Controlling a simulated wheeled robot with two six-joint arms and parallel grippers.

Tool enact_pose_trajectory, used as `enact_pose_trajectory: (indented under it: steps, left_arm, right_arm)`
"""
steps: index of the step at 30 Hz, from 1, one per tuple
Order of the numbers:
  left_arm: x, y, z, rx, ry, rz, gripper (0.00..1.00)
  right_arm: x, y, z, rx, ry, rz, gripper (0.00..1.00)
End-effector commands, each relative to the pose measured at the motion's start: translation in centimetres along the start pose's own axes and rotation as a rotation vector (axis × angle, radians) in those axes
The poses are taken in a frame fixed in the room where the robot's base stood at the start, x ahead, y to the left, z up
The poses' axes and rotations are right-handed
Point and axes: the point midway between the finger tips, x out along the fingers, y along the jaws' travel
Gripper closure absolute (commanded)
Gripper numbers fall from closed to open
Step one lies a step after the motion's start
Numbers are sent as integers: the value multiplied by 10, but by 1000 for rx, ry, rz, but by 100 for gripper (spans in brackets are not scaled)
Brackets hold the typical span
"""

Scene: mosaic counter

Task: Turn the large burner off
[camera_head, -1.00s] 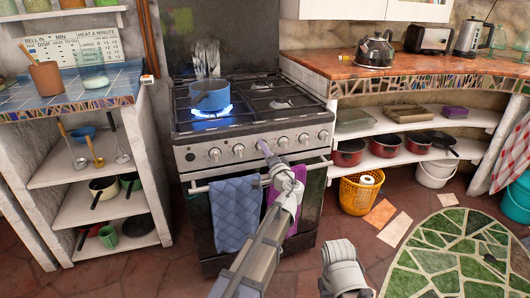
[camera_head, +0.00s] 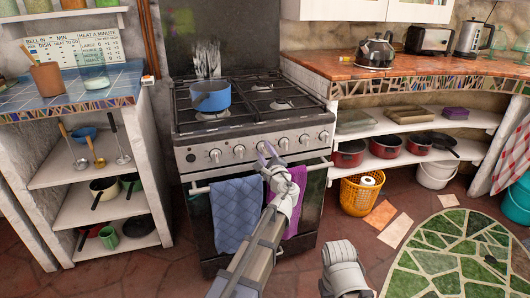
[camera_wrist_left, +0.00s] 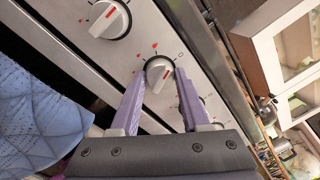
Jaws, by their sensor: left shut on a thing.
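The stove (camera_head: 250,140) stands in the middle of the head view with a row of silver knobs along its front panel. A blue pot (camera_head: 208,97) sits on the front left burner, and no flame shows under it. My left gripper (camera_head: 266,152) is at a knob near the middle of the panel. The fingers hide that knob in the head view.
A blue towel (camera_head: 236,212) and a purple towel (camera_head: 297,190) hang on the oven handle below the panel. Another knob (camera_wrist_left: 108,18) is close by in the wrist view. A yellow basket (camera_head: 362,194) stands right of the stove.

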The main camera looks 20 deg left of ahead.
Motion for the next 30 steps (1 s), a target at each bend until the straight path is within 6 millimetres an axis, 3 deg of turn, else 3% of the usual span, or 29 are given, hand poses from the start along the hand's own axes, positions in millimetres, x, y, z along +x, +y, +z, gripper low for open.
enact_pose_trajectory:
  steps: [15,30]
  left_arm:
    - [0,0,0,330,25,-3,100]
    - [0,0,0,399,29,-4,100]
  right_arm:
    - [-4,0,0,1,0,0,50]
    - [-4,0,0,1,0,1,50]
